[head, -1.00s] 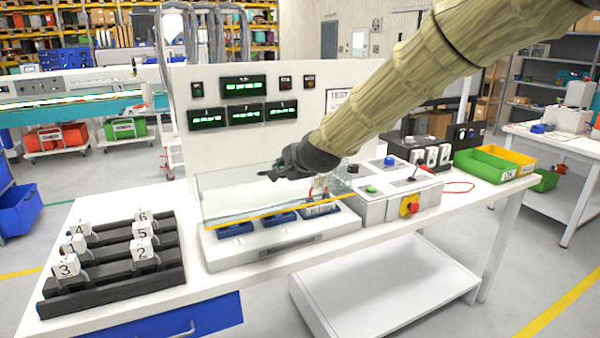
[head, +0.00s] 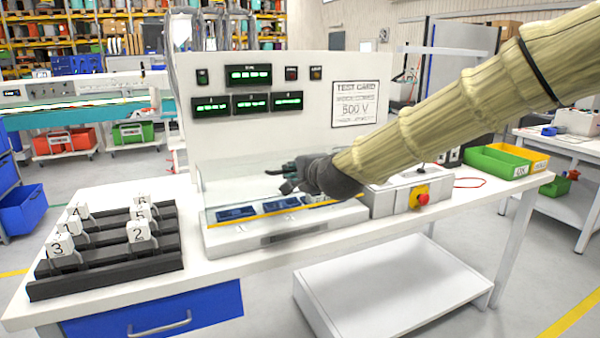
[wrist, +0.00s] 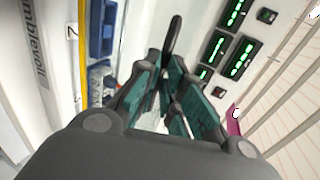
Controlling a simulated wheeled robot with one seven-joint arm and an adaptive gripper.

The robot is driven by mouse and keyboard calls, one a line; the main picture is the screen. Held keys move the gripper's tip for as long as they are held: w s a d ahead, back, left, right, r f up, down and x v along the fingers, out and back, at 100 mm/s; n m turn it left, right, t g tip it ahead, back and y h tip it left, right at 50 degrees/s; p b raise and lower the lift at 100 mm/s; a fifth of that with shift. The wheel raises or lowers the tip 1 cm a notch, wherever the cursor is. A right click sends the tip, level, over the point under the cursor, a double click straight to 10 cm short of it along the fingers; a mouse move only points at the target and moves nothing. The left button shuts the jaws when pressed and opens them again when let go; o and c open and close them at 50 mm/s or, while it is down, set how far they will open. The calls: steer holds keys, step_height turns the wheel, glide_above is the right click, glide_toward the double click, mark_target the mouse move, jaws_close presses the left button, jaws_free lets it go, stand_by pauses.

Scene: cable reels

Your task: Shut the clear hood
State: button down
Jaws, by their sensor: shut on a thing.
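The clear hood (head: 232,178) is a see-through cover over a white test base (head: 285,236) with blue sockets (head: 236,213). A yellow strip runs along the front of the hood and sits low, close to the base; I cannot tell whether the hood touches it. My gripper (head: 284,180) is over the right half of the hood, low in front of the test panel. In the wrist view its green-padded fingers (wrist: 165,100) are closed on a dark bar (wrist: 172,36), which looks like the hood's handle. My wrist hides the hood's right end.
A white panel (head: 290,72) with green displays stands behind the hood. A black rack (head: 110,265) with numbered white tags is at left. A grey control box (head: 400,190) with a red-yellow button and a green bin (head: 490,162) are at right.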

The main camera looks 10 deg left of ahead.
steer(key=shift+s+f, duration=0.1)
steer(key=shift+f, duration=0.2)
steer(key=c, duration=1.8)
jaws_free()
steer(key=shift+a, duration=0.1)
steer(key=shift+o, duration=1.4)
steer(key=shift+w+a+f, duration=0.1)
steer(key=shift+w+a, duration=0.05)
steer(key=shift+w, duration=0.1)
steer(key=shift+s+d+r, duration=0.1)
steer(key=shift+d+r, duration=0.1)
steer(key=shift+s+d+r, duration=0.2)
steer(key=shift+s+d, duration=0.1)
steer(key=shift+s, duration=0.1)
steer(key=v, duration=1.1)
steer(key=shift+a, duration=0.1)
